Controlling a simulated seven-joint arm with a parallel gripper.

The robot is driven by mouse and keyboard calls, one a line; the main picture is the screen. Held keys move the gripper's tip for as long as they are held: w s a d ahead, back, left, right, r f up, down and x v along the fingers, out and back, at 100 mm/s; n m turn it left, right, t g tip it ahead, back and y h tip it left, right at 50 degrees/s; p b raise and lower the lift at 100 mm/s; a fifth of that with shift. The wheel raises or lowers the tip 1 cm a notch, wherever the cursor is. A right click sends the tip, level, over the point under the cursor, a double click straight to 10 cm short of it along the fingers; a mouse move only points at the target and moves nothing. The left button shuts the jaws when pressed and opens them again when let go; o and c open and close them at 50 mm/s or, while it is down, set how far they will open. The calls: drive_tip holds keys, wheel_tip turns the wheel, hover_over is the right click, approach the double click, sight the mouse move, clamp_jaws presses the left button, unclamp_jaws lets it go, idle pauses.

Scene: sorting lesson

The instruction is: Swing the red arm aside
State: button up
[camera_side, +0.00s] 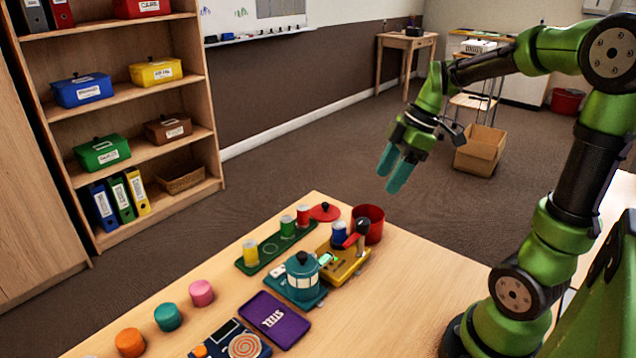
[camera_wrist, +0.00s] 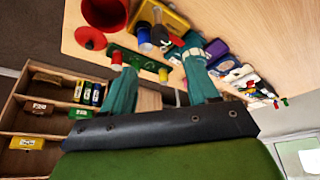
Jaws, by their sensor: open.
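The red arm (camera_side: 351,240) is a short red bar with a black upright knob (camera_side: 362,228) at one end. It sits on a yellow box (camera_side: 347,268) with a small green display, near the table's far end. My gripper (camera_side: 394,173) is open and empty, high above and behind that end of the table, with two teal fingers apart. In the wrist view the fingers (camera_wrist: 160,58) point toward the table, and the yellow box (camera_wrist: 172,18) lies beyond them.
A red pot (camera_side: 374,222) stands close behind the yellow box, a blue can (camera_side: 339,231) beside it. A teal lidded pot (camera_side: 302,279) stands in front. A green rack (camera_side: 272,248) holds coloured cans; a purple case (camera_side: 274,319) lies nearer. The table's right side is clear.

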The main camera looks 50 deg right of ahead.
drive_tip(key=v, duration=0.5)
drive_tip(key=shift+r, duration=0.2)
drive_tip(key=s+a+m+t, duration=0.2)
drive_tip(key=a+m, duration=0.4)
drive_tip(key=a, duration=0.2)
drive_tip(key=s+a+f+m+t+h, duration=0.1)
drive_tip(key=s+a+m+t, duration=0.1)
drive_tip(key=a+m, duration=0.5)
drive_tip(key=shift+a+f, duration=0.25)
drive_tip(key=shift+a, duration=0.25)
